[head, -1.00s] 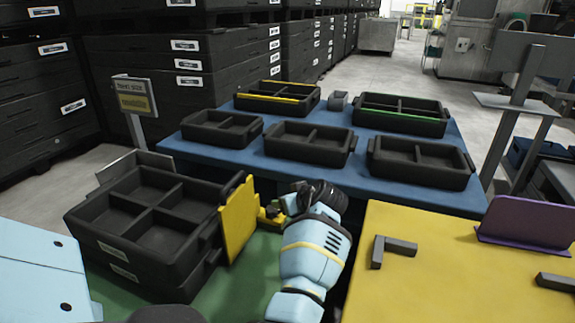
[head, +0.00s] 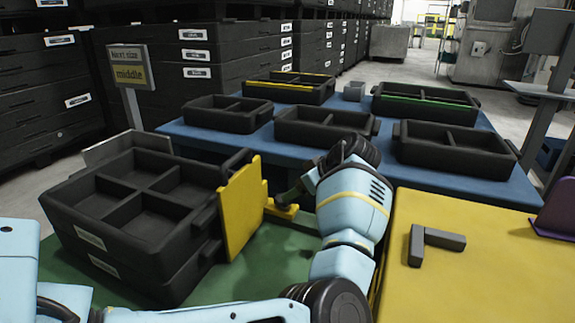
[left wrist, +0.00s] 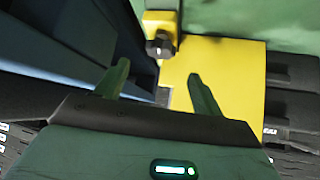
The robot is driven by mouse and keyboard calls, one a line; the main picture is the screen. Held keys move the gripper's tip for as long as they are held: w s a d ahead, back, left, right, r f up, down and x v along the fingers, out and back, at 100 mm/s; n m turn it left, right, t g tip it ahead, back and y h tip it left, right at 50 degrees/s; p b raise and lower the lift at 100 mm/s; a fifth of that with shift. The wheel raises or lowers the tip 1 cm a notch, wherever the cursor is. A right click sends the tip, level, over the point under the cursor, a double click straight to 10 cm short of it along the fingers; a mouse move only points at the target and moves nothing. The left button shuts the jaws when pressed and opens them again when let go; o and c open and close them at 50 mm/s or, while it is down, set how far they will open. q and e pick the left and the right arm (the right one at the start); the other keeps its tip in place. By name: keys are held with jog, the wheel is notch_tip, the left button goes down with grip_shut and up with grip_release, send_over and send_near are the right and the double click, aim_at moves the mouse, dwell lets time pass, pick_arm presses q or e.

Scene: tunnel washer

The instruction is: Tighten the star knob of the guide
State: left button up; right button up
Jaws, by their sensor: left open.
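The guide is a yellow upright plate (head: 241,208) against the right side of the stacked black crates, with a yellow bracket (head: 281,211) at its foot. In the left wrist view, the plate (left wrist: 230,75) lies beyond the fingers, and the dark star knob (left wrist: 160,47) sits by the yellow bracket (left wrist: 160,22). My left gripper (left wrist: 160,76) is open and empty; the knob appears a little beyond the gap between its fingertips, apart from them. In the head view, the left gripper (head: 290,196) is right of the plate, by the bracket; the knob cannot be made out there. My right gripper is out of view.
Stacked divided crates (head: 140,225) stand on a green surface (head: 275,262). A blue table (head: 380,175) behind holds several black trays. A yellow table (head: 470,275) with a grey L-shaped block (head: 438,240) is close to the arm's right. A sign (head: 128,66) reads "middle".

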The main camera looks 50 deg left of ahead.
pick_arm(q)
jog(key=b+x, duration=0.1)
jog(key=x, duration=0.4)
jog(key=shift+f+b, duration=0.15)
jog(key=shift+b, duration=0.25)
jog(key=shift+a+f, duration=0.45)
jog(key=shift+a, duration=0.05)
jog(key=shift+s, duration=0.1)
jog(key=shift+c, duration=0.3)
jog(key=c, duration=0.9)
jog(key=shift+c, duration=0.2)
